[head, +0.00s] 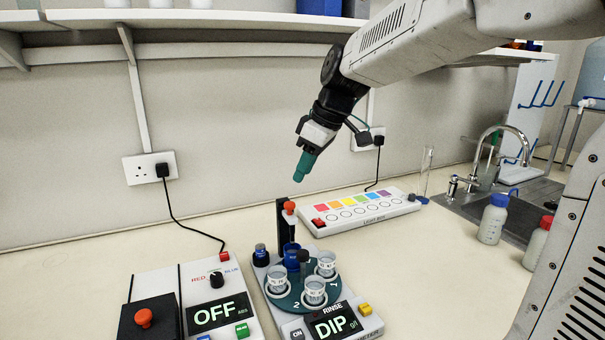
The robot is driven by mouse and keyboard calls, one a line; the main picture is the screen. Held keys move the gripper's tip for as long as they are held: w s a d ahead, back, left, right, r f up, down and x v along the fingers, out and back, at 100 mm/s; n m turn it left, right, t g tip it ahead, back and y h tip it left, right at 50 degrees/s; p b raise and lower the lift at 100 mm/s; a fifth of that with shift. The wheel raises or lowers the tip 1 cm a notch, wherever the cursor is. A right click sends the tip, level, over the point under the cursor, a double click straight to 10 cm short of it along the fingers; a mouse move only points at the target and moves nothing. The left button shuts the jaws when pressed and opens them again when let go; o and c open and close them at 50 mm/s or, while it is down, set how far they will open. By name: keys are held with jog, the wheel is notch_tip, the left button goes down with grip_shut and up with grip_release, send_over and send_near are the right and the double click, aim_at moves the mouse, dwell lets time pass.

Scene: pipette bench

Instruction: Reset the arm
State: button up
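My gripper (305,166) hangs from my arm in the upper middle of the head view, in the air in front of the wall. It has a white body and a teal end that points down and slightly left. The teal end shows as one piece, seen from the side, so I cannot tell whether it is open or shut. It is above the bench and apart from everything on it. No separate object shows in it.
A device reading OFF (214,313) and a meter reading DIP (336,321), with cups on a round teal plate (290,301), stand at the front. A light box (365,211) lies behind. Bottles (493,219) stand by the sink (480,205). The right-middle bench is clear.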

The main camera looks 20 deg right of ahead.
dwell(0.4)
jog(key=s+f+m+h, duration=0.1)
jog(key=s+f+m, duration=0.1)
jog(key=s, duration=0.7)
jog(key=s+f+m+g+h, duration=0.1)
jog(key=s+f+m, duration=0.2)
jog(key=s, duration=0.7)
jog(key=s+f+m+h, duration=0.1)
jog(key=s+f+m, duration=0.2)
jog(key=s, duration=0.6)
jog(key=shift+s+d+f+m+g, duration=0.15)
jog(key=shift+s+f+m+g, duration=0.1)
jog(key=shift+s+m+g, duration=0.2)
